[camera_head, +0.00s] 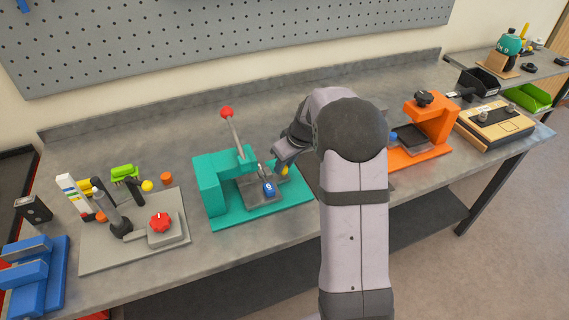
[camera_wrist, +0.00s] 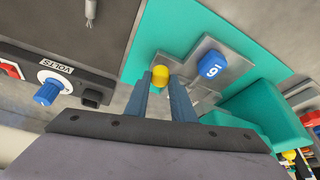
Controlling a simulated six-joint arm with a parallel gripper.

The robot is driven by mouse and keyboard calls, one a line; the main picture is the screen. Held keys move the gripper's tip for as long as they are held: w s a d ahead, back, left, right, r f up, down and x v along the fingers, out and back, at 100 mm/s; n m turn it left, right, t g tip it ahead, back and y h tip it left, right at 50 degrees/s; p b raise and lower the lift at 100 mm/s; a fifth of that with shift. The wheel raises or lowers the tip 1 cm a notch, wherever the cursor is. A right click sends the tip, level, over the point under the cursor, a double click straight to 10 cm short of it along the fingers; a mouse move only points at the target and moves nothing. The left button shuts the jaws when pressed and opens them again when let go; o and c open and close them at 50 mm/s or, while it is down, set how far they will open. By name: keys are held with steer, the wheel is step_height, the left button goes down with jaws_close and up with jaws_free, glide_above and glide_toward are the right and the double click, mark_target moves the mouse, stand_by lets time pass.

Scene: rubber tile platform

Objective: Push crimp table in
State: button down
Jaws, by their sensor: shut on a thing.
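The crimp press (camera_head: 208,190) is a teal frame on a teal base, with a red-knobbed lever (camera_head: 226,113) standing up and leaning left. Its grey crimp table (camera_head: 262,200) lies low on the base and carries a blue numbered piece (camera_head: 269,188), which also shows in the wrist view (camera_wrist: 212,67). A yellow knob (camera_wrist: 160,73) sits at the table's near side in the wrist view. My gripper (camera_wrist: 163,84) is shut on this knob, with one blue-grey finger on each side.
A grey fixture (camera_head: 135,245) with a red knob stands left of the press, and a blue vise-like block (camera_head: 35,270) is farther left. An orange stand (camera_head: 430,125) and a tan control box (camera_head: 495,122) are at right. A dark box (camera_wrist: 70,60) with a blue VOLTS dial is close by.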

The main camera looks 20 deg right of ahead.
mark_target(269, 173)
steer(key=a, duration=0.4)
steer(key=shift+b, duration=0.3)
steer(key=c, duration=1.5)
jaws_free()
steer(key=shift+d, duration=0.1)
steer(key=shift+r, duration=0.1)
steer(key=shift+s+d+r, duration=0.15)
steer(key=shift+s+r, duration=0.05)
steer(key=shift+r, duration=0.3)
steer(key=b+v, duration=0.1)
steer(key=v, duration=0.5)
steer(key=shift+s, duration=0.1)
